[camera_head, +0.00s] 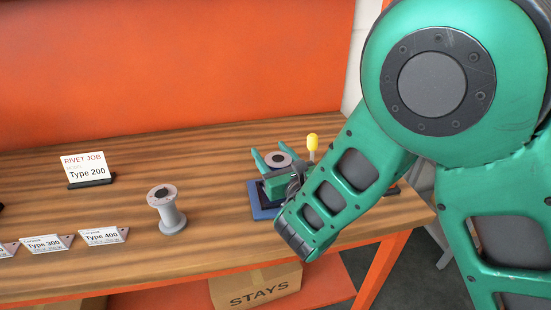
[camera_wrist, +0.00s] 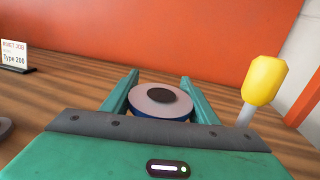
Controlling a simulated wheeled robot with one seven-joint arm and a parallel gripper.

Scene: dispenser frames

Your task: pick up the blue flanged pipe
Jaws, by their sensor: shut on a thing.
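The blue flanged pipe (camera_wrist: 148,113) stands between the two green fingers of my gripper (camera_wrist: 157,80) in the wrist view. Its round pale grey top with a dark centre and blue rim shows; the lower part is hidden behind my gripper's body. In the head view the pipe's round top (camera_head: 277,159) shows between the fingers of my gripper (camera_head: 284,151), which is shut on it. Below is a dark blue square base (camera_head: 262,213) on the bench. Whether the pipe touches that base is hidden.
A yellow-knobbed lever (camera_head: 312,143) stands close to the right of my gripper. A grey flanged spool (camera_head: 168,211) stands on the wooden bench (camera_head: 215,180) to the left. A Type 200 sign (camera_head: 86,168) and small label cards (camera_head: 102,236) are farther left. An orange panel rises behind.

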